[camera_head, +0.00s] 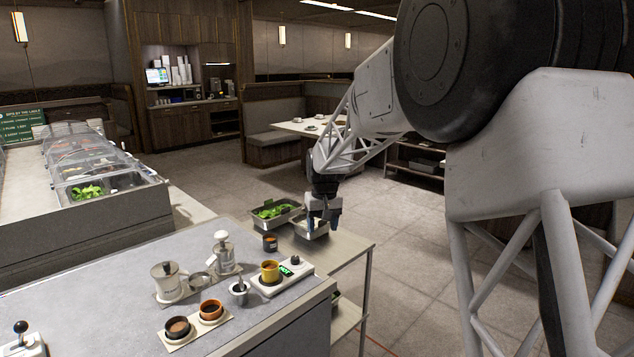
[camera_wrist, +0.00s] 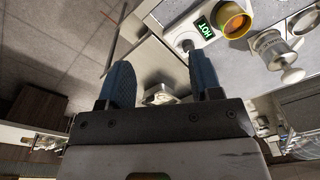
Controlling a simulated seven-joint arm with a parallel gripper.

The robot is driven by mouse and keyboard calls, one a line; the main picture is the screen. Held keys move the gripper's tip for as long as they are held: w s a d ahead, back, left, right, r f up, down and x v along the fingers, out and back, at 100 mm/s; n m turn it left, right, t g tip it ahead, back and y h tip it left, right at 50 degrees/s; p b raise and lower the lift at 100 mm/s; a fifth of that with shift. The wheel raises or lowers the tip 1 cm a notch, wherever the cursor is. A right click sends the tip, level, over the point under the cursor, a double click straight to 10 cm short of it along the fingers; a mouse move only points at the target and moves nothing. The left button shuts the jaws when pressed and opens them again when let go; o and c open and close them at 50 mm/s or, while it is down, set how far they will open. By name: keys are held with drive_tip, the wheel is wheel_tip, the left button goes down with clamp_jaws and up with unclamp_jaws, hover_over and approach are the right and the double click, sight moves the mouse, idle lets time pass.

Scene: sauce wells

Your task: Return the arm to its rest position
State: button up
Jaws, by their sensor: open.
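My gripper (camera_head: 322,222) hangs beyond the right end of the grey counter, above a small metal pan (camera_head: 311,235) on the lower side table. In the wrist view my gripper (camera_wrist: 161,75) has its two blue fingers wide apart with nothing held between them. Part of a small metal container (camera_wrist: 160,94) shows below, in the gap between the fingers. My arm reaches in from the upper right of the head view, bent downward at the wrist. Whether the fingertips touch the pan cannot be told.
A yellow cup (camera_head: 270,271) sits on a white warmer (camera_head: 284,277) with a green display.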

drive_tip(key=s+d+r, duration=0.3)
drive_tip(key=s+d, duration=0.1)
drive_tip(key=s, duration=0.4)
drive_tip(key=s+d+r+m+t, duration=0.1)
drive_tip(key=s+d+r, duration=0.2)
drive_tip(key=s, duration=0.6)
drive_tip(key=s+d+r, duration=0.3)
drive_tip(key=s+d, duration=0.1)
drive_tip(key=s, duration=0.4)
drive_tip(key=s+d+f+m, duration=0.1)
drive_tip(key=s+d+f, duration=0.1)
drive_tip(key=s, duration=1.1)
drive_tip(key=s+d+f+m+t, duration=0.1)
drive_tip(key=s+d+f, duration=0.2)
drive_tip(key=s, duration=1)
drive_tip(key=shift+d+f+h, duration=0.2)
drive_tip(key=shift+d+h, duration=0.1)
drive_tip(key=shift+d, duration=0.2)
